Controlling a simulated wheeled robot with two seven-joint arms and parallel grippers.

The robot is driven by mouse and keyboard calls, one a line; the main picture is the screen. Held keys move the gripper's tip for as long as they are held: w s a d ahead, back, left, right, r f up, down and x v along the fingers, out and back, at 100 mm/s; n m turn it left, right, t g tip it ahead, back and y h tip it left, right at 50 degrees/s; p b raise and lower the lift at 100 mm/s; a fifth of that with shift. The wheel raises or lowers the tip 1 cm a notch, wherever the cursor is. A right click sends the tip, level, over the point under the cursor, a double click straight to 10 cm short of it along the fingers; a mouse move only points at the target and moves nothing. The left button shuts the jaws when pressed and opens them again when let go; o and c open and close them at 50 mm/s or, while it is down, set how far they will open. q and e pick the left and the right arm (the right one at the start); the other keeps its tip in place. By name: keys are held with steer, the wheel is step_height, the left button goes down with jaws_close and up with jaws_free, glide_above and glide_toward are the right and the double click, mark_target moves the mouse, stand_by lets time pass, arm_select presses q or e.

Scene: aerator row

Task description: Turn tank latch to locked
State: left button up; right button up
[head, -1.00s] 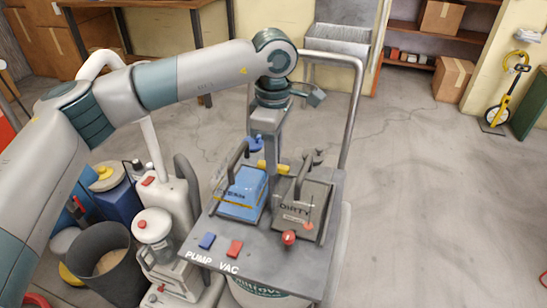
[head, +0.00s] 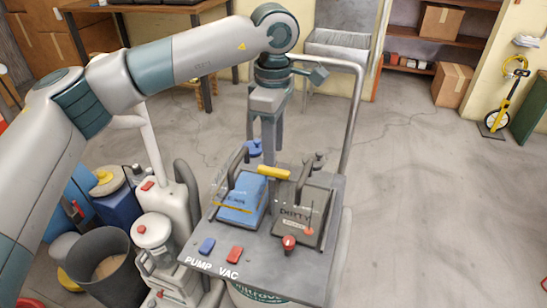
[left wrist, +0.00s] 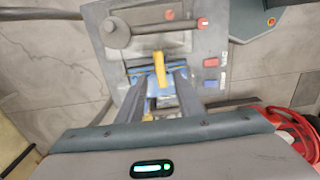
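The yellow latch bar (head: 274,172) lies between the blue tank (head: 243,197) and the grey DIRTY tank (head: 302,215) on the cart, slightly tilted in the head view. My left gripper (head: 268,155) points down just behind and above the bar. In the left wrist view, the two fingers (left wrist: 161,78) are apart, with the yellow bar (left wrist: 160,68) showing between their tips. I cannot tell whether they touch it. The blue tank is partly hidden by the fingers there. My right gripper is not in view.
A red knob (head: 289,241) and blue and red switches (head: 235,254) sit on the cart's front. A tall metal push handle (head: 357,110) rises behind. A dark bucket (head: 105,262) and bottles stand at left. The floor at right is mostly clear.

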mark_target(274, 169)
arm_select(q)
step_height(274, 169, up, 13)
steer(key=shift+f, duration=0.2)
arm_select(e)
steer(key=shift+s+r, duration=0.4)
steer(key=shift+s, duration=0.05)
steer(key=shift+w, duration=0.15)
